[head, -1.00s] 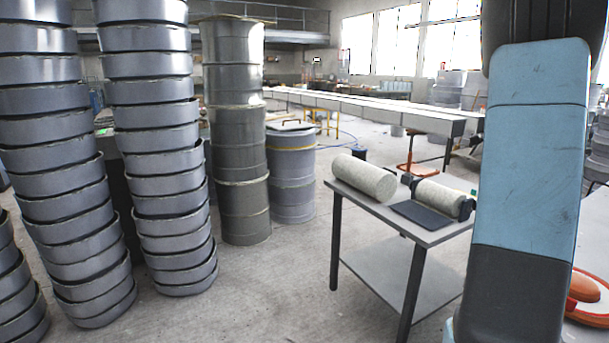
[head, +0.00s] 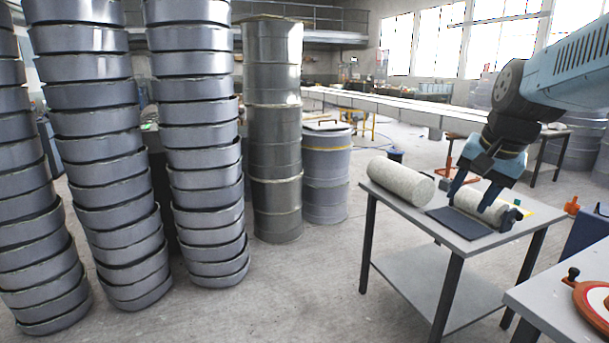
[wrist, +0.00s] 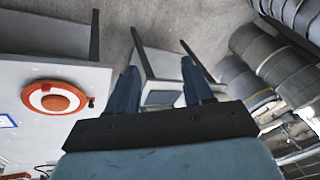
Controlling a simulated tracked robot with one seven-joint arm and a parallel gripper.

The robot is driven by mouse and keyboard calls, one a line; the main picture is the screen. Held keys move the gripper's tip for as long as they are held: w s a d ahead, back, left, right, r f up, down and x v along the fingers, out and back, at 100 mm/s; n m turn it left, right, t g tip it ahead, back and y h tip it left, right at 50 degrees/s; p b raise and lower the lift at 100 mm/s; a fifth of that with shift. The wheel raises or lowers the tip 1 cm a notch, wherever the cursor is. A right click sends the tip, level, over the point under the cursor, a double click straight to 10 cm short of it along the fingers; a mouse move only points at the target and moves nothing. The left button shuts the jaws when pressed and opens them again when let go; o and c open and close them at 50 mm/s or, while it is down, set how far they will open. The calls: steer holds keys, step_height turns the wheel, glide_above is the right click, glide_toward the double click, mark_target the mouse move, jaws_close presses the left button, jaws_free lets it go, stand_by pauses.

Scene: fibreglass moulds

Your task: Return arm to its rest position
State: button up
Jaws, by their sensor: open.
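My arm comes in from the right of the head view, and my gripper (head: 472,198) points down in front of the small grey table (head: 410,222). Its two blue fingers are spread apart with nothing between them. They overlap the right-hand pale roll (head: 482,203) in the picture; I cannot tell the gap between them. In the wrist view my gripper (wrist: 160,92) also shows its fingers apart and empty, with floor and a small table beyond. A second pale roll (head: 401,181) lies on the table, left of a dark flat pad (head: 459,222).
Tall stacks of grey ring moulds (head: 200,130) stand at the left, with drum-like moulds (head: 274,125) beside them. A nearer table (head: 550,295) at lower right bears an orange-and-white round mould (head: 592,300). Floor (head: 300,285) in front of the stacks is clear.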

steer(key=s+a+f+n+t, duration=0.1)
steer(key=s+a+f+n, duration=0.1)
steer(key=s+a+n, duration=0.5)
steer(key=s, duration=0.3)
steer(key=shift+a+f+h, duration=0.3)
steer(key=shift+a+f, duration=0.05)
steer(key=shift+c, duration=0.8)
